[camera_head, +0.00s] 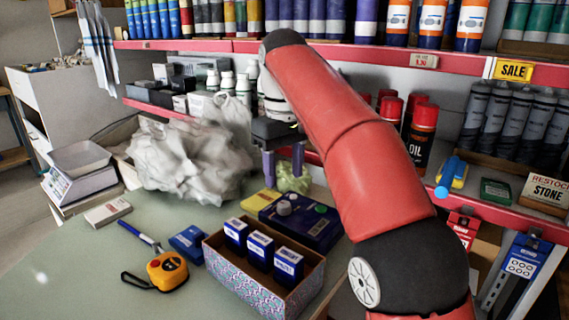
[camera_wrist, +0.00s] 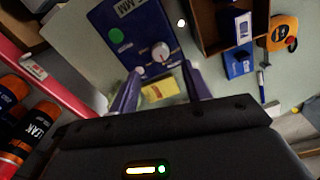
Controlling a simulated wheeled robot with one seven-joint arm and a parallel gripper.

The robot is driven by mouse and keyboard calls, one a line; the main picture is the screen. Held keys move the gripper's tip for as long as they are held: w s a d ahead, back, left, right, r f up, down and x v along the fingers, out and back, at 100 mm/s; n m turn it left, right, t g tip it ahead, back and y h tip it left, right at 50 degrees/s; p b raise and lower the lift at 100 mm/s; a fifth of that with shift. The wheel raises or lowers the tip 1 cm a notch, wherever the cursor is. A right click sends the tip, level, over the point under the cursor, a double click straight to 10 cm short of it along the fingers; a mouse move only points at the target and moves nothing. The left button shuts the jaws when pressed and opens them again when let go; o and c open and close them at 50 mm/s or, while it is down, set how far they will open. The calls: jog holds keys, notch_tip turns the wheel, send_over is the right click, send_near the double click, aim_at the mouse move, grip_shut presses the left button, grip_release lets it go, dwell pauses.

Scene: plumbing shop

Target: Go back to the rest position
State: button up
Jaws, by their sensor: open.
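My gripper (camera_head: 284,166) hangs over the back part of the counter, fingers pointing down, near the dark blue box with knobs (camera_head: 300,222). In the wrist view my gripper (camera_wrist: 160,88) shows two purple fingers spread apart with nothing held between them. A yellow item (camera_wrist: 159,90) shows beyond the gap between the fingers, and the blue box (camera_wrist: 138,32) lies just past the fingertips. My red arm crosses the head view and hides part of the shelf.
A patterned carton (camera_head: 262,291) with several blue boxes stands in front. A yellow tape measure (camera_head: 167,271), grey crumpled bag (camera_head: 190,160) and scale (camera_head: 80,172) share the counter (camera_head: 75,268). Shelves with bottles (camera_head: 424,135) and a red edge (camera_head: 510,217) stand close by the arm.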

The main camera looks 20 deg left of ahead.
jog(key=shift+r, duration=0.6)
jog(key=shift+d, duration=0.1)
jog(key=s+d+f+m+t, duration=0.1)
jog(key=s+d+m, duration=0.2)
jog(key=d, duration=0.7)
jog(key=s+d+f+m+t, duration=0.15)
jog(key=s+d, duration=0.25)
jog(key=d, duration=0.5)
jog(key=s+d+f+m+t, duration=0.1)
jog(key=s+d+f+m, duration=0.2)
jog(key=s+d+f, duration=0.2)
jog(key=s+d+f+m+t, duration=0.2)
jog(key=s+d+f, duration=0.3)
jog(key=s+f, duration=0.3)
notch_tip(320, 180, down, 2)
jog(key=shift+s+d+f+m, duration=0.25)
jog(key=shift+s+d+m, duration=0.05)
jog(key=shift+m, duration=0.15)
jog(key=shift+c, duration=0.5)
